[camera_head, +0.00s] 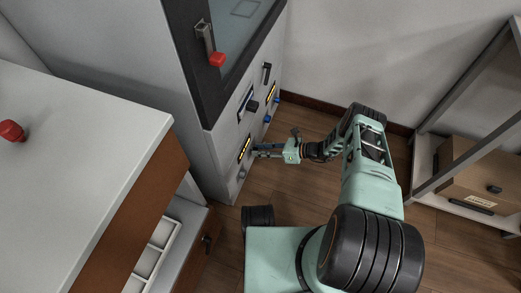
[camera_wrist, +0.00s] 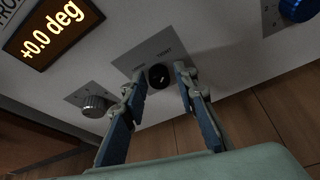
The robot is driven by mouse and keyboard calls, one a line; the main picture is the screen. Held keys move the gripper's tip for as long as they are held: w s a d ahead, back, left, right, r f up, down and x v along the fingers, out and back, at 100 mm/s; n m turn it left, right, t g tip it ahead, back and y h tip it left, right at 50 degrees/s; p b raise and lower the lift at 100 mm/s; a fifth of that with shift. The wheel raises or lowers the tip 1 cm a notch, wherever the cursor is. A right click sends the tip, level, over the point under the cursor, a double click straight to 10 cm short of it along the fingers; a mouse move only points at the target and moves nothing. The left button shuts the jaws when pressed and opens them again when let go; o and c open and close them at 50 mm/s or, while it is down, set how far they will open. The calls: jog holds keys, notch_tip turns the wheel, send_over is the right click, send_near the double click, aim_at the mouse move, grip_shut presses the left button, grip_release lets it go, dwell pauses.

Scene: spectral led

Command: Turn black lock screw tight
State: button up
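The black lock screw (camera_wrist: 159,76) sits on a grey labelled plate on the cabinet front in the wrist view. Its face is round and dark with a small pale mark. My gripper (camera_wrist: 156,82) is open, with one blue-grey finger on each side of the screw. In the head view my gripper (camera_head: 255,151) is at the lower part of the cabinet front, and the screw is hidden there.
A silver knob (camera_wrist: 94,106) is left of my fingers, below a display (camera_wrist: 52,32) reading +0.0 deg. A blue knob (camera_wrist: 298,9) is at upper right. A shelf (camera_head: 470,200) stands at right, with wooden floor between.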

jog(key=shift+o, duration=0.7)
jog(key=v, duration=1.2)
jog(key=shift+r, duration=0.1)
